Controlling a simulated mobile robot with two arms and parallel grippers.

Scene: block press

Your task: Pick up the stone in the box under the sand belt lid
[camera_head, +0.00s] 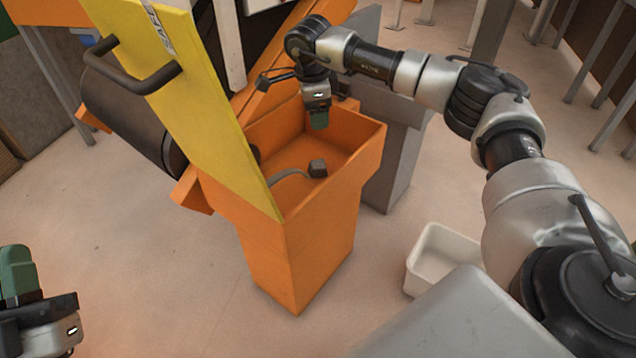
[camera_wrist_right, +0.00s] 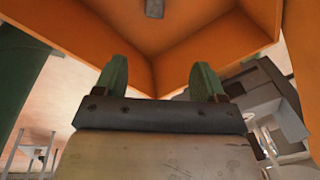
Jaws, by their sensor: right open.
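The orange box (camera_head: 300,245) stands open at the middle of the head view. The yellow sand belt lid (camera_head: 195,95) with its dark handle (camera_head: 150,78) is raised and tilted on the box's left side. A small dark grey stone (camera_head: 317,168) is inside the box; a grey block also shows at the top of the right wrist view (camera_wrist_right: 155,8). My right gripper (camera_head: 319,122) points down at the box's back part, above and behind the stone, apart from it. Its green fingers (camera_wrist_right: 161,80) are spread and empty. My left gripper (camera_head: 15,265) is at the lower left, its opening unclear.
A dark roller (camera_head: 130,110) lies behind the lid. A curved grey piece (camera_head: 288,174) is in the box beside the stone. A white bin (camera_head: 440,255) stands on the floor to the right. The floor left of the box is clear.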

